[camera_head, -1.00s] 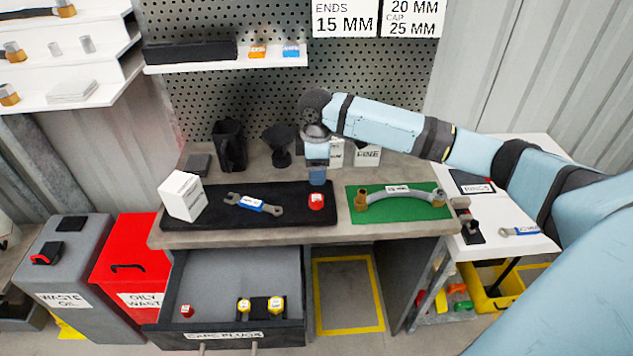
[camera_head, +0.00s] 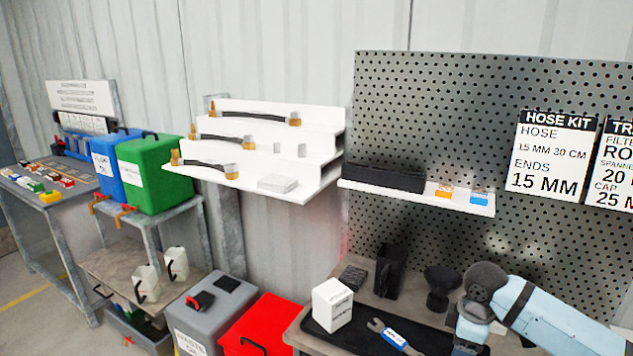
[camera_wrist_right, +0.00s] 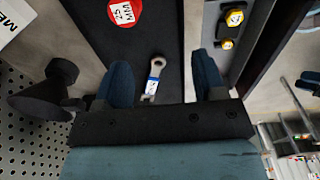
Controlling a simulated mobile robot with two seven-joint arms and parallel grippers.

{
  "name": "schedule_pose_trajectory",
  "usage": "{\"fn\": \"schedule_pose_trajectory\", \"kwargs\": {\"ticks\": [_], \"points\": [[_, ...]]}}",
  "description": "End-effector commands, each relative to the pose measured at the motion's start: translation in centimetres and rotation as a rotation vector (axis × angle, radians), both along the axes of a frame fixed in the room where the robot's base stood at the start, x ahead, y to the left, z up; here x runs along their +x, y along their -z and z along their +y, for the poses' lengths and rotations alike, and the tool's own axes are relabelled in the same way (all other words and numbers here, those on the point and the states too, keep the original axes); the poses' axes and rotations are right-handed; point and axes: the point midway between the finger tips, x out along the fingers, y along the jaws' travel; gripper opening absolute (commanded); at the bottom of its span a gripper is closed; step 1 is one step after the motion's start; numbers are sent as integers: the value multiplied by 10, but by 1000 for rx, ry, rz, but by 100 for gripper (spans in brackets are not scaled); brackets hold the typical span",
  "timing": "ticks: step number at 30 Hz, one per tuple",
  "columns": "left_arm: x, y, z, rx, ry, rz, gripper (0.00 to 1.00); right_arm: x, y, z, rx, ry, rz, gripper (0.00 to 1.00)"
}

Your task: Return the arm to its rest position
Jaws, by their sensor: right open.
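My right arm (camera_head: 535,310) reaches in from the right at the bottom of the head view, over the workbench. Its hand is cut off by the lower edge there. In the right wrist view my right gripper (camera_wrist_right: 165,75) is open, its two blue fingers apart with nothing held. A spanner with a blue label (camera_wrist_right: 155,80) lies on the black mat (camera_wrist_right: 178,35), seen between the fingers. It also shows in the head view (camera_head: 393,337). A red cap marked 25 MM (camera_wrist_right: 125,12) is beyond the fingertips. My left gripper is not in view.
A white box (camera_head: 332,304), a black jug (camera_head: 390,270) and a black funnel-like object (camera_head: 442,283) stand on the bench near the arm. Behind is a pegboard (camera_head: 430,110) with a white shelf (camera_head: 440,198). Left are red (camera_head: 262,325) and grey (camera_head: 212,312) bins.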

Motion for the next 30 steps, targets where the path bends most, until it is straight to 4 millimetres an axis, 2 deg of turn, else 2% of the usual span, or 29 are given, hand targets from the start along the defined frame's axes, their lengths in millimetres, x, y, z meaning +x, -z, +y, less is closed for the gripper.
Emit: {"fn": "schedule_pose_trajectory", "kwargs": {"ticks": [1, 6, 9, 12, 17, 21, 30], "points": [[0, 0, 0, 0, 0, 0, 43, -17, 18, 23, 25, -10, -3, 64], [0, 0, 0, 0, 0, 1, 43, -71, 53, 82, 106, 29, -62, 64], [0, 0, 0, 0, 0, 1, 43, -104, 65, 106, 157, 87, -97, 64], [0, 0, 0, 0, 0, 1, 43, -136, 72, 121, 201, 173, -128, 64], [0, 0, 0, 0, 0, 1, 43, -187, 75, 126, 246, 359, -170, 64], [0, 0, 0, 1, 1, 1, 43, -225, 74, 114, 243, 526, -199, 64], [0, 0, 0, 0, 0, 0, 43, -285, 68, 79, 178, 789, -233, 64]]}}
